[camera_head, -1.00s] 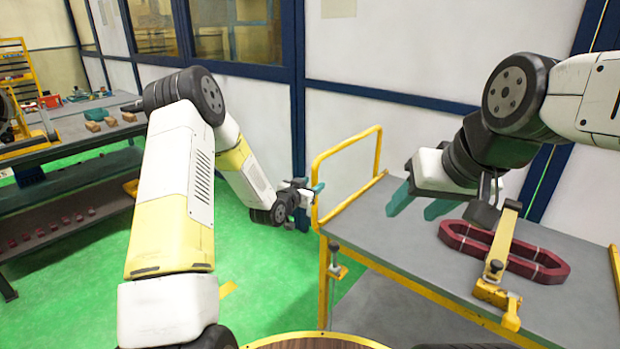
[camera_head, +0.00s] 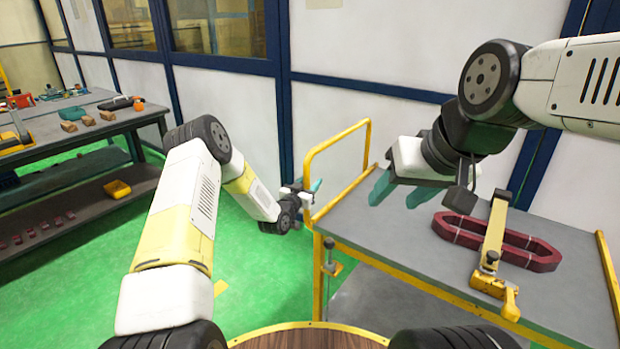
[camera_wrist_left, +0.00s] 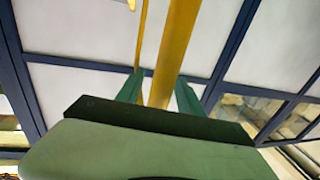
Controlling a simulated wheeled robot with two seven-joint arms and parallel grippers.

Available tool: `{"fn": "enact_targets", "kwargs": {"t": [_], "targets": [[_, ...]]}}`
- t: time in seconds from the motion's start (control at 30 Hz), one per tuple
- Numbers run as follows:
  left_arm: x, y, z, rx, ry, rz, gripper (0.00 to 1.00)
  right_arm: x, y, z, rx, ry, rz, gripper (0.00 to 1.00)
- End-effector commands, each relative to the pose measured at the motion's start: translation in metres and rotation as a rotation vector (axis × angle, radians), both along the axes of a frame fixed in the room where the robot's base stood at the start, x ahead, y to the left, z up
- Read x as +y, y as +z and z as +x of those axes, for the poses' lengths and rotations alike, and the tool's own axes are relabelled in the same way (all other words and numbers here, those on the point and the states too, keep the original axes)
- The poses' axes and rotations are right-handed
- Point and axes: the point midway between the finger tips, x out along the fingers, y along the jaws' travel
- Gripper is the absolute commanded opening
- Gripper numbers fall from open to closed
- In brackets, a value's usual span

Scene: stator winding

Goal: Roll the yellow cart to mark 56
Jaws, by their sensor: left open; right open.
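The yellow cart (camera_head: 445,292) stands at the right with a grey top, a yellow frame and a tall yellow handle (camera_head: 338,144) on its left end. My left gripper (camera_head: 312,190) is at the handle's near upright. In the left wrist view, the yellow bar (camera_wrist_left: 174,50) passes between its two teal fingers, which are open. My right gripper (camera_head: 398,190) is open and empty, above the cart's top. No number 56 is readable.
A dark workbench (camera_head: 60,150) with tools, blocks and a yellow bin (camera_head: 118,188) stands at the left. A panelled wall (camera_head: 230,110) runs behind the cart. Green floor (camera_head: 260,270) is open between bench and cart, with a short yellow strip (camera_head: 220,288).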

Motion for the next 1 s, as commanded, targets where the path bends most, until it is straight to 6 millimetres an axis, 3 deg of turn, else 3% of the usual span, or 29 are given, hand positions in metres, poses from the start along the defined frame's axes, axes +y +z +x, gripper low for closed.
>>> {"fn": "enact_targets", "kwargs": {"t": [0.27,0.5,1.0], "targets": [[-0.0010,0.0003,0.0027,0.000,0.000,0.000,0.44,0.0000,0.0000,0.0000,0.000,0.000,0.000,0.52],[-0.0009,0.0003,0.0025,0.000,0.000,0.001,0.01,0.0000,0.0000,0.0000,0.000,0.000,0.000,0.52],[-0.0007,0.0001,0.0024,0.000,0.000,0.001,0.00,0.0000,0.0000,0.0000,0.000,0.000,0.000,0.52]]}}
